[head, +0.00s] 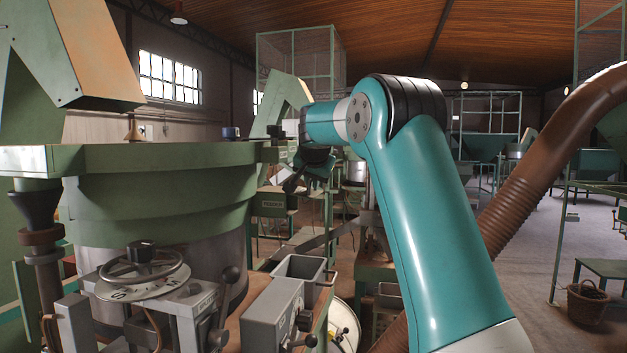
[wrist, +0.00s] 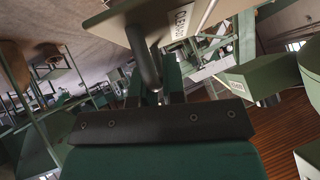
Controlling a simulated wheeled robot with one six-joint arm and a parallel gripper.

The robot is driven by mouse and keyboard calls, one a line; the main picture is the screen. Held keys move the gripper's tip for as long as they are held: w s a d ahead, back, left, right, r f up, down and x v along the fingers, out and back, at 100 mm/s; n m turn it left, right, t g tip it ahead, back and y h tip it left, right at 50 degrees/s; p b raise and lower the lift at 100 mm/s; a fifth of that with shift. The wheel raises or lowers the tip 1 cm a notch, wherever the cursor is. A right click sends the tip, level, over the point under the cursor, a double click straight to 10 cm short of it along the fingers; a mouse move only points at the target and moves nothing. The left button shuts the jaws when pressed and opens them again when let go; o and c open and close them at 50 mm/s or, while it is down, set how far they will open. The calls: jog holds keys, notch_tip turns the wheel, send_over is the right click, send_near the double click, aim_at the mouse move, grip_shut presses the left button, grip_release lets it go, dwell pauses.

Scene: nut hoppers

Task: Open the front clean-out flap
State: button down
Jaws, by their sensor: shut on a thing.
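In the wrist view a pale plate (wrist: 193,14) with dark lettering that starts "CLE" stands at the top; it looks like the clean-out flap. A dark round bar (wrist: 143,58), apparently its handle, runs down from beside the plate to my gripper (wrist: 158,96). My gripper is shut on this bar near its lower end. In the head view my gripper (head: 298,176) is small and dark beyond the large green hopper's right edge. The flap cannot be made out there, and I cannot tell how far it stands open.
The green round hopper (head: 160,195) fills the left. In front of it are a handwheel (head: 143,270), levers and grey boxes (head: 275,312). A brown ribbed hose (head: 540,150) rises at right. A wicker basket (head: 587,302) stands on open floor at far right.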

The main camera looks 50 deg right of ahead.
jog(key=c, duration=1.2)
grip_release()
jog(key=shift+s+a+r+b, duration=0.25)
jog(key=shift+s+r+b, duration=0.05)
jog(key=shift+b, duration=0.15)
jog(key=b+v, duration=0.3)
jog(key=v, duration=1.3)
jog(key=shift+r, duration=0.2)
